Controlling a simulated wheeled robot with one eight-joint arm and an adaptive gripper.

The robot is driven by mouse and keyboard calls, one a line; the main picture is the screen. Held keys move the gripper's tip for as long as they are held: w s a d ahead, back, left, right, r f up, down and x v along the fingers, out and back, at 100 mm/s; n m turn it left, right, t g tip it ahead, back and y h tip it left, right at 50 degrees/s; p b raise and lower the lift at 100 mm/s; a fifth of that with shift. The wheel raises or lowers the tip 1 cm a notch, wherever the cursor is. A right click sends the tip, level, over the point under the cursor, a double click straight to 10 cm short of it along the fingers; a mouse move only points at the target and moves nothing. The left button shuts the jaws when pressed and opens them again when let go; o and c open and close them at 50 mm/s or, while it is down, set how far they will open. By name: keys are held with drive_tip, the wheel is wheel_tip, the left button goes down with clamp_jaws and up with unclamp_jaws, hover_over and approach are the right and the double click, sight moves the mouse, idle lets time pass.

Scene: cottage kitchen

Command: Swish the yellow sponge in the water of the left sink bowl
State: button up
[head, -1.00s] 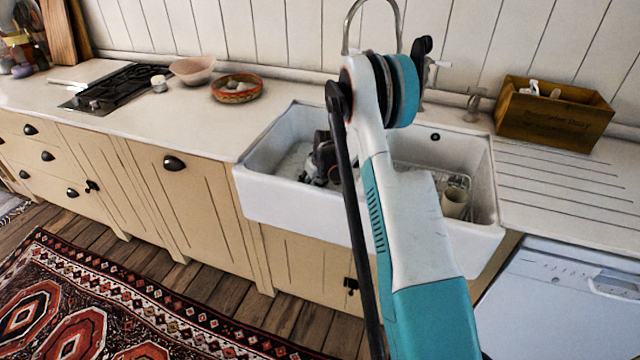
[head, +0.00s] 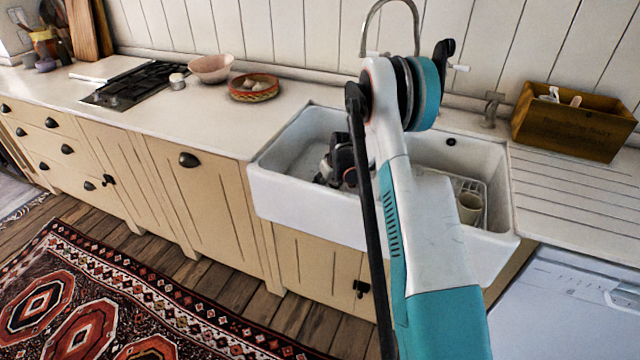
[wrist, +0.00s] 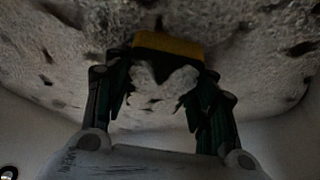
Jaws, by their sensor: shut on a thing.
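The white double sink (head: 285,190) stands in the counter, and my gripper (head: 328,172) is down inside its left bowl (head: 300,150). In the wrist view my gripper (wrist: 160,105) is shut on the yellow sponge (wrist: 168,45), whose yellow edge shows between the fingers. A pale, lumpy patch, perhaps foam, shows just below that edge. A grey, mottled surface spreads around the sponge, seemingly the sudsy water; the picture is dark. The sponge appears to touch it, but I cannot tell how deep. The head view hides the sponge behind my gripper and arm.
The right bowl holds a rack with a beige cup (head: 470,208). A tap (head: 385,15) rises behind the sink. A wooden box (head: 572,130) stands on the right drainboard. A basket (head: 254,88) and a pink bowl (head: 210,68) stand on the left counter.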

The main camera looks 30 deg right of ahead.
sight(338, 186)
drive_tip(key=shift+s+d+b, duration=0.2)
drive_tip(key=shift+s+d, duration=0.4)
drive_tip(key=shift+s, duration=0.2)
drive_tip(key=shift+s+d+b, duration=0.2)
drive_tip(key=shift+s+d, duration=0.4)
drive_tip(key=shift+s, duration=0.2)
drive_tip(key=w+a, duration=0.4)
drive_tip(key=w, duration=0.1)
drive_tip(key=w+a+b, duration=0.1)
drive_tip(key=w+a, duration=0.1)
drive_tip(key=shift+w, duration=0.35)
drive_tip(key=s+d, duration=0.2)
drive_tip(key=s, duration=0.1)
drive_tip(key=shift+d+b, duration=0.2)
drive_tip(key=shift+b, duration=0.1)
drive_tip(key=shift+s+d+r, duration=0.4)
drive_tip(key=shift+s+r, duration=0.05)
drive_tip(key=shift+s, duration=0.05)
wheel_tip(338, 186, up, 20)
drive_tip(key=p, duration=1)
drive_tip(key=shift+r, duration=0.15)
